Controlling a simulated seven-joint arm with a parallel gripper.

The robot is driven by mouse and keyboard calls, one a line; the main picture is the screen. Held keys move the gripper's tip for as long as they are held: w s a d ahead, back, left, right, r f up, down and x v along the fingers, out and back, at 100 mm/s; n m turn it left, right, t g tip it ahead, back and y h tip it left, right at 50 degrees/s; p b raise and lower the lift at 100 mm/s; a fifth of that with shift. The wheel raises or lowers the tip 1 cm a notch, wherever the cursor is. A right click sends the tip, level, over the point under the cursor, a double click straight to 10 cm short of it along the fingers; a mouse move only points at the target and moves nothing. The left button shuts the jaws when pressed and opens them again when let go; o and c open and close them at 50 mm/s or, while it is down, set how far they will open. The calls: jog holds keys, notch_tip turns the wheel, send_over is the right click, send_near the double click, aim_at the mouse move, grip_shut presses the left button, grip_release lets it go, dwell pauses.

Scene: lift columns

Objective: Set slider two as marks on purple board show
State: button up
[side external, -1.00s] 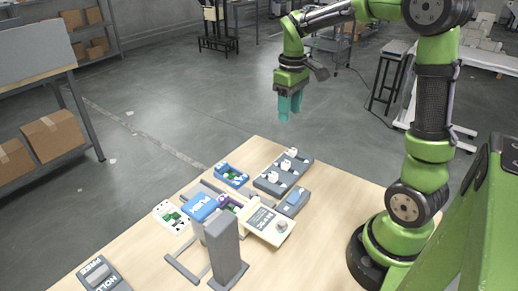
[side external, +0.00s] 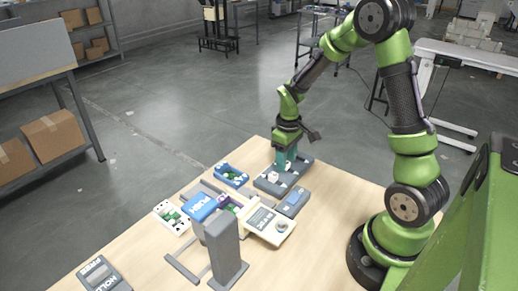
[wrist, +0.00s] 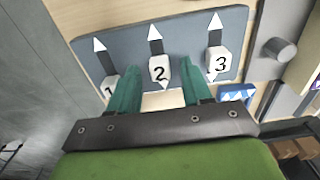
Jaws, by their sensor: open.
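The grey slider panel (side external: 268,183) stands at the back of the table. In the wrist view the panel (wrist: 130,45) has three slots with white arrow tips and white knobs numbered 1, 2 and 3. Slider two's knob (wrist: 158,70) sits near the lower end of its slot. My gripper (side external: 286,160) points down over the panel; in the wrist view its teal fingers (wrist: 160,82) are open, one on each side of knob two, with gaps visible. The purple board (side external: 229,203) lies mid-table, partly hidden by other objects; its marks are too small to read.
Knob three (wrist: 218,65) is close to the right finger, and knob one (wrist: 108,86) is close to the left. A blue tray (side external: 231,174), a white board (side external: 172,216), a cream device (side external: 268,224) and a grey post (side external: 224,255) crowd the table's middle.

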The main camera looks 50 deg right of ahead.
jog(key=shift+f, duration=0.15)
jog(key=shift+c, duration=0.2)
grip_shut()
jog(key=shift+w, duration=1.1)
jog(key=shift+o, duration=0.2)
grip_release()
notch_tip(320, 180, up, 17)
